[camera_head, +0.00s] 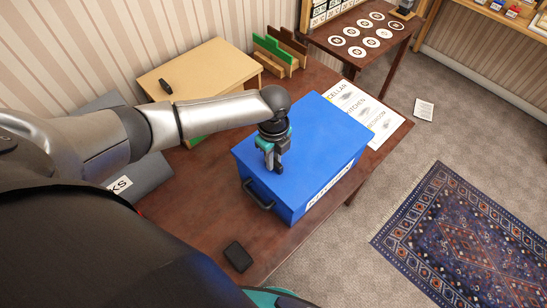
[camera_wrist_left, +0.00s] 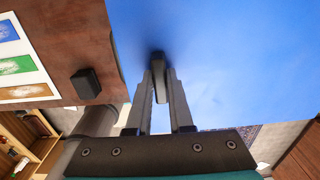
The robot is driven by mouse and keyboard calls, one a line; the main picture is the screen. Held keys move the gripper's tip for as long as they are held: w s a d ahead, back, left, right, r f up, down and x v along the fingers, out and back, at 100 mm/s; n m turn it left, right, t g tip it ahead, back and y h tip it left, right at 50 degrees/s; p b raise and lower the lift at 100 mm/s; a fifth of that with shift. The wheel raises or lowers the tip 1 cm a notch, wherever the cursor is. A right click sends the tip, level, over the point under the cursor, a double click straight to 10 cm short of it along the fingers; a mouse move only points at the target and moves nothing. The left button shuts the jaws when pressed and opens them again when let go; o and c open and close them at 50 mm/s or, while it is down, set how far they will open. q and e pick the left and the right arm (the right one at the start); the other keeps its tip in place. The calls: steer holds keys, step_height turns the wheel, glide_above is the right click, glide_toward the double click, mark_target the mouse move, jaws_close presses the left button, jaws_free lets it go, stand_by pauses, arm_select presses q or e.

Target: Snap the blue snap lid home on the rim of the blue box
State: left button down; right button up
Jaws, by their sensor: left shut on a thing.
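The blue snap lid (camera_head: 305,135) lies on top of the blue box (camera_head: 290,208), which stands on the brown table with a black handle and a white label on its sides. I cannot tell whether the lid is fully seated on the rim. My left gripper (camera_head: 274,166) points down at the lid's near left part. In the left wrist view its fingers (camera_wrist_left: 158,75) are shut on a small dark knob (camera_wrist_left: 158,60) on the blue lid (camera_wrist_left: 230,60). The gripper hides most of the knob in the head view. My right gripper is not in view.
A small black block (camera_head: 238,257) lies on the table in front of the box. A wooden box (camera_head: 200,75) and a grey box (camera_head: 140,180) stand to the left. A labelled sheet (camera_head: 385,123) lies beyond the blue box.

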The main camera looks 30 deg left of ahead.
arm_select(q)
steer(key=shift+f+b, duration=0.5)
steer(key=shift+f, duration=0.5)
steer(key=c, duration=0.7)
jaws_free()
steer(key=shift+c, duration=0.2)
step_height(320, 180, up, 15)
steer(key=p, duration=0.1)
steer(key=shift+r, duration=0.15)
